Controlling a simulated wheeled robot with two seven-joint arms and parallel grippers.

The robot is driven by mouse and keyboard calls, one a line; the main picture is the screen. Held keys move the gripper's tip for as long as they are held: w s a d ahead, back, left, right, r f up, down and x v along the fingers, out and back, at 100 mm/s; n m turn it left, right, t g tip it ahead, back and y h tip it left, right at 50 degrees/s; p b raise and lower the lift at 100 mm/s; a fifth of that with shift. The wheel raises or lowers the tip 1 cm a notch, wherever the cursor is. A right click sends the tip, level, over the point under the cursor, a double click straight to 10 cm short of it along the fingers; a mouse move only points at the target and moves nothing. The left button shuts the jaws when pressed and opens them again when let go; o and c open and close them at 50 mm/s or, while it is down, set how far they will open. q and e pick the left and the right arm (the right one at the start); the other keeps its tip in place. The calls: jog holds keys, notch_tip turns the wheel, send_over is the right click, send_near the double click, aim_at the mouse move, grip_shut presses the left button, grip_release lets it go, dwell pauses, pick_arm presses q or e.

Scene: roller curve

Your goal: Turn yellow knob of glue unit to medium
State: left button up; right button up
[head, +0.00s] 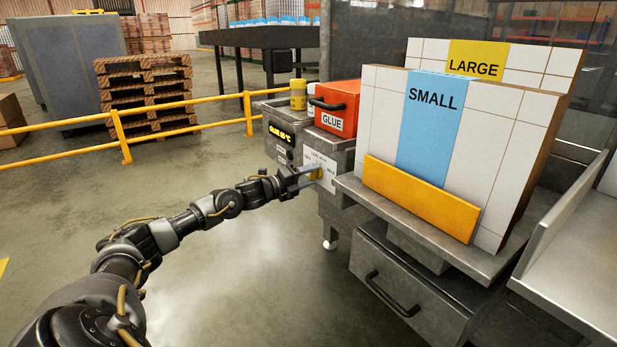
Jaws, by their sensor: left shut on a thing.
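The glue unit (334,149) is a grey metal box at the middle of the head view, with a lit display (281,134) on its left face. The yellow knob (314,175) sits low on its white front plate (322,160). My left gripper (312,174) reaches in from the left and is shut on the knob. The fingers hide part of the knob, and its setting marks are too small to read. My right gripper is not in view.
To the right, SMALL (432,130) and LARGE (475,62) panels stand on a metal shelf above a drawer (410,285). A yellow railing (180,131) runs behind on the left.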

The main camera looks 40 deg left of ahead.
pick_arm(q)
jog(key=shift+f, duration=0.1)
jog(key=o, duration=1)
jog(key=shift+s, duration=0.1)
jog(key=v, duration=1)
jog(key=shift+s+p, duration=0.3)
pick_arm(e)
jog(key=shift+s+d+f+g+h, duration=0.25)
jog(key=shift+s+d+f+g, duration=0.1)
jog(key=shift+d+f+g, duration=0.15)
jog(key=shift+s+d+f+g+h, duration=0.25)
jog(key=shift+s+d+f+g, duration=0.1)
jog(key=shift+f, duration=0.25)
pick_arm(q)
jog(key=shift+a, duration=0.1)
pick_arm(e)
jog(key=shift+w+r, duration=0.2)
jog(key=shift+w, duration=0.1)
